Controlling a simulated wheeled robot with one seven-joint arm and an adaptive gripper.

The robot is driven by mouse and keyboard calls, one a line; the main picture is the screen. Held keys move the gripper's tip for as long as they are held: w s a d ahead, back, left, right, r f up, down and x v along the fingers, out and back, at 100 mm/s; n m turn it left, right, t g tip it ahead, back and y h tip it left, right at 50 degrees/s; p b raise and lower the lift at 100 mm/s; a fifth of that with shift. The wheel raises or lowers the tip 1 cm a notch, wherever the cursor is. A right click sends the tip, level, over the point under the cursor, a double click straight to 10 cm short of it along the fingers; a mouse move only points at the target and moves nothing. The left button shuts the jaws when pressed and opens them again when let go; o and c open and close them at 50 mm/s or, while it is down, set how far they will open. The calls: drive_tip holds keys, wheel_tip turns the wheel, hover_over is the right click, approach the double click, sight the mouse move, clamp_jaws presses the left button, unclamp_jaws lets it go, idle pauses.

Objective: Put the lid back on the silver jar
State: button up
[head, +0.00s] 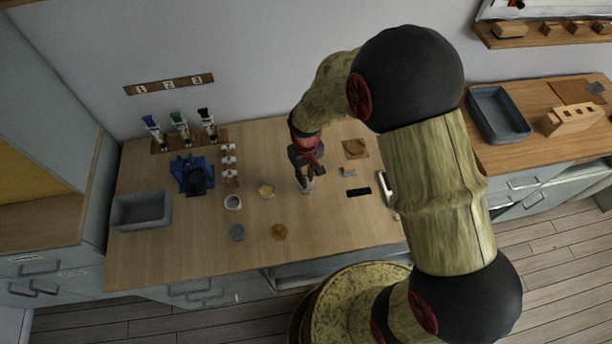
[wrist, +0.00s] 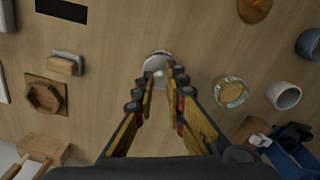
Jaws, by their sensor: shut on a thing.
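A small round silver and whitish piece shows between and just beyond the fingertips of my gripper (wrist: 160,82) in the wrist view. It looks like the silver jar (wrist: 157,58), with the lid at the fingertips, but I cannot clearly tell the two apart. In the head view my gripper (head: 306,178) points down, low over the middle of the table, at a small pale silver shape (head: 307,187). The fingers are shut on the lid and hide much of it. Whether the lid touches the jar's rim cannot be told.
A glass jar with yellow contents (head: 266,190) and a white cup (head: 233,202) stand left of my gripper. A grey round piece (head: 237,232) and a gold disc (head: 279,231) are nearer the front. A black slab (head: 359,192) lies to the right. A grey bin (head: 141,210) stands far left.

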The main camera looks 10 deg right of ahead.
idle(0.3)
drive_tip(key=o, duration=0.7)
drive_tip(key=o, duration=0.4)
drive_tip(key=shift+o, duration=1)
drive_tip(key=shift+r, duration=0.1)
drive_tip(key=shift+r+p, duration=2.5)
drive_tip(key=shift+r, duration=0.95)
drive_tip(key=c, duration=0.3)
